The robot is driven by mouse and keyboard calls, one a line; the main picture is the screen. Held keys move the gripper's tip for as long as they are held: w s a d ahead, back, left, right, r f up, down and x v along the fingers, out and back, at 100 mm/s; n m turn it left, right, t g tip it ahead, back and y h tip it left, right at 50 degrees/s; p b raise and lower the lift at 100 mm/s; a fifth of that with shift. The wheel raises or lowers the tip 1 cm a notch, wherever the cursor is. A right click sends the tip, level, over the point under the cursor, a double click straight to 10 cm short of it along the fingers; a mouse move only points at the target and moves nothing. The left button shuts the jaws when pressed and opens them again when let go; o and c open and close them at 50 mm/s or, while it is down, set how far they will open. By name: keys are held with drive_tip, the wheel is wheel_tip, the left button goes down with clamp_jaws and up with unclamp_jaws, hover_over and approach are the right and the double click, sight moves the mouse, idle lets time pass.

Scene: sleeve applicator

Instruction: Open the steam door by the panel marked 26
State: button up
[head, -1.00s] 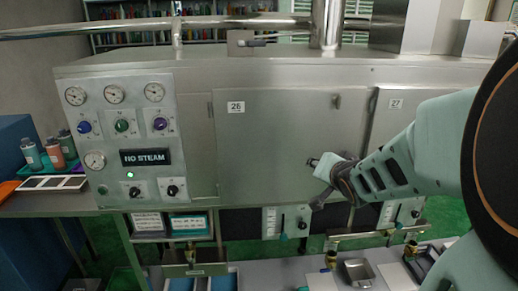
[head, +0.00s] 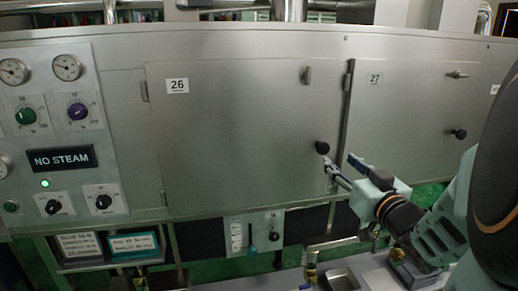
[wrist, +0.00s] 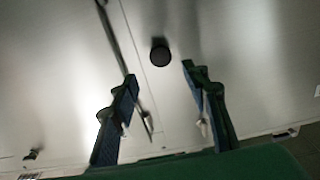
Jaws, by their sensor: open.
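The steel steam door marked 26 (head: 235,130) sits in the cabinet front, hinges on its left edge. It looks flush; a dark strip runs along its right edge, and I cannot tell if it is slightly ajar. The number 26 panel (head: 177,86) is at its upper left. A small latch handle (head: 305,76) points upright near its top right. A black round knob (head: 322,147) is at its lower right. My gripper (head: 341,167) is open just right of and below the knob. In the wrist view the knob (wrist: 160,52) shows ahead, between the finger lines, apparently untouched.
The control panel (head: 60,140) at left reads NO STEAM (head: 62,159) with a green light lit. Below are gauge plates, valves and a metal tray (head: 342,280). Pipes run above.

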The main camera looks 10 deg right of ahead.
sight(324, 148)
drive_tip(key=w, duration=1)
drive_tip(key=shift+w+a, duration=0.1)
drive_tip(key=shift+a, duration=0.2)
drive_tip(key=shift+c, duration=0.3)
clamp_jaws()
